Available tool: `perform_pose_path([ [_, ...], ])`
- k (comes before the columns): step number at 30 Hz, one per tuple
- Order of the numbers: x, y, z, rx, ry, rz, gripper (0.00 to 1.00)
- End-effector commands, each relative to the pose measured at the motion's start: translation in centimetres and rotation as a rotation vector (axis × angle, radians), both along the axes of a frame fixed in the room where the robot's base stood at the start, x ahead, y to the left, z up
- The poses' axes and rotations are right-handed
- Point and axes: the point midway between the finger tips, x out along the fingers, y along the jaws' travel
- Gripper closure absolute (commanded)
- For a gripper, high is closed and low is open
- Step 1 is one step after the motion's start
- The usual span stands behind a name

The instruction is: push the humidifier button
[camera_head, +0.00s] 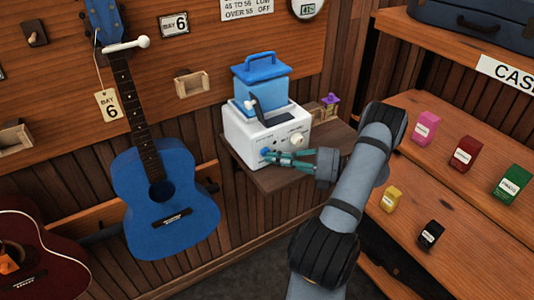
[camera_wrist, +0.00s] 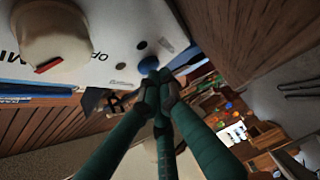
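The humidifier is a white box (camera_head: 246,137) with a blue tank (camera_head: 262,88) on top, standing on a small wooden shelf. Its front has a cream knob (camera_head: 296,139) and a round blue button (camera_head: 265,152). In the wrist view the button (camera_wrist: 148,66) sits on the white panel (camera_wrist: 105,25), just past my fingertips, and the knob (camera_wrist: 52,35) with a red mark is at upper left. My gripper (camera_head: 270,157) has green fingers drawn together at the tips, empty, pointing at the button. The fingertips (camera_wrist: 157,84) overlap the button's edge in view; I cannot tell if they touch it.
A small purple-topped item (camera_head: 330,103) stands on the shelf (camera_head: 275,178) behind my arm. Several small coloured boxes sit on the wooden shelves at right, including a pink one (camera_head: 426,127).

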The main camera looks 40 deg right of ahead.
Motion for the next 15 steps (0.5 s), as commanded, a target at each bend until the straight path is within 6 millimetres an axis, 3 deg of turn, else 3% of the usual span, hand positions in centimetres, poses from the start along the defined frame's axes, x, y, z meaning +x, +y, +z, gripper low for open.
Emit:
perform_pose_path([
  [15, 0.76, 0.29, 0.05, -0.004, -0.006, 0.007, 1.00],
])
